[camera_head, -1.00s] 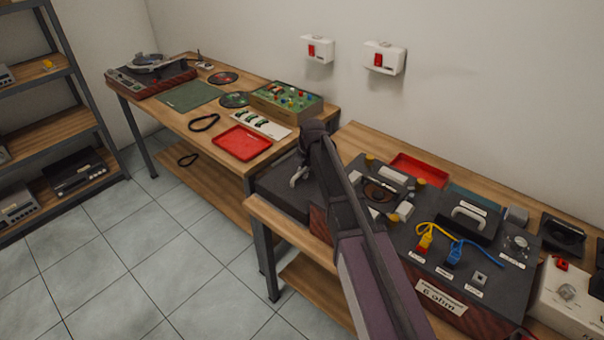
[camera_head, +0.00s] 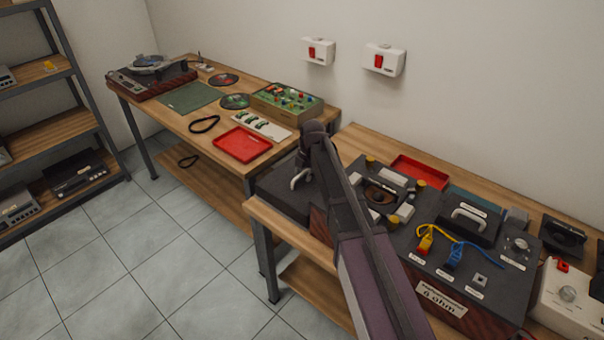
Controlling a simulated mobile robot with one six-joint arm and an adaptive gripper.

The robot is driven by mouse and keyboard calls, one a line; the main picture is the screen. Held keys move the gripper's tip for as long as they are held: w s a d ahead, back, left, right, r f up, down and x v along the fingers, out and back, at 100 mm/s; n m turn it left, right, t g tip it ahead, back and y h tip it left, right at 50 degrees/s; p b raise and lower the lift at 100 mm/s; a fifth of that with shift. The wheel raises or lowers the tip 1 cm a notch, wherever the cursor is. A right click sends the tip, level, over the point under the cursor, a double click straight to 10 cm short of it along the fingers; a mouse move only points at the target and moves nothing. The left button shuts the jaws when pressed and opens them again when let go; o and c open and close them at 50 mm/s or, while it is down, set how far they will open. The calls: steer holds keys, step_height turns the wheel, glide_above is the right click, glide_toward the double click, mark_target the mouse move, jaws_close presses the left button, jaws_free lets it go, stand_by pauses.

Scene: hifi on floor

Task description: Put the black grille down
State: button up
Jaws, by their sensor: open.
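The black grille (camera_head: 279,191) is a dark flat panel with a pale grey handle (camera_head: 300,179) on top. It lies at the left end of the near bench, handle up. My arm crosses in front of its right side and hides part of it. My gripper (camera_head: 304,158) is at the far end of the arm, just above the handle. It is open, its dark fingers are hard to make out, and I cannot tell whether they touch the handle.
The near bench holds a dark speaker unit (camera_head: 441,292) with yellow and blue leads, and a red tray (camera_head: 420,172) behind. The far bench holds a turntable (camera_head: 151,80), a red tray (camera_head: 243,145) and a board of parts (camera_head: 287,103). Tiled floor at left is clear.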

mark_target(309, 183)
step_height(309, 183, up, 12)
steer(key=s+d+p, duration=0.1)
steer(key=p, duration=1)
steer(key=shift+s+d+p, duration=0.25)
steer(key=shift+d+p, duration=0.05)
steer(key=shift+d, duration=0.1)
steer(key=shift+f, duration=0.15)
